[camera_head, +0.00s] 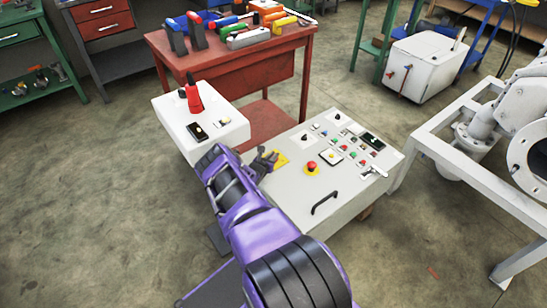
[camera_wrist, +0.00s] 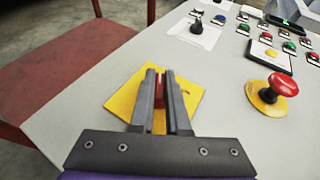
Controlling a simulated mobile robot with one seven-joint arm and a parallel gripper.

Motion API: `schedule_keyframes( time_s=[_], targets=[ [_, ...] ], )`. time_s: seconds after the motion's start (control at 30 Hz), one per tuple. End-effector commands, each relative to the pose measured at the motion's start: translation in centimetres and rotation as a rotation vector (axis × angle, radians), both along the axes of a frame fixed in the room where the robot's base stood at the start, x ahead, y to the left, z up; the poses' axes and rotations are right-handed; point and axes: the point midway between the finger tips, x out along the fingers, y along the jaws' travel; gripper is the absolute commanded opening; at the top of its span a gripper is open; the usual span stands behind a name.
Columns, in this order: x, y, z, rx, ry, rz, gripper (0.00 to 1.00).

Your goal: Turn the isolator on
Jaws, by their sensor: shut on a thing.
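The isolator is a yellow plate (camera_wrist: 123,101) with a red handle (camera_wrist: 159,94) on the grey control panel. The plate also shows in the head view (camera_head: 281,160), near the panel's left end. My gripper (camera_wrist: 160,80) is over the plate, its two dark fingers shut on the red handle, one on each side. In the head view, my gripper (camera_head: 270,158) reaches the panel from the left. The fingers hide most of the handle, so I cannot tell its exact angle.
A red emergency button (camera_wrist: 283,85) on a yellow disc stands right of my gripper. A black knob (camera_wrist: 198,26) and several coloured buttons lie farther along the panel. A red table (camera_head: 226,65) holds several tools. A white box (camera_head: 197,128) with a red device is left.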

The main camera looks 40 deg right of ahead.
Motion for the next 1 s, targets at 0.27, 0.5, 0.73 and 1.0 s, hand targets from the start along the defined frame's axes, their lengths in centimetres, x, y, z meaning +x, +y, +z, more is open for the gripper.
schedule_keyframes(
  time_s=[0.27,0.5,0.73,1.0],
  targets=[
    [-0.20,0.77,-1.17,0.025,0.009,-0.155,0.00],
    [-0.14,0.75,-1.17,0.024,0.008,-0.241,0.00],
    [-0.04,0.82,-1.18,0.024,0.008,-0.300,0.00],
    [0.04,0.85,-1.18,0.025,0.006,-0.350,0.00]
  ],
)
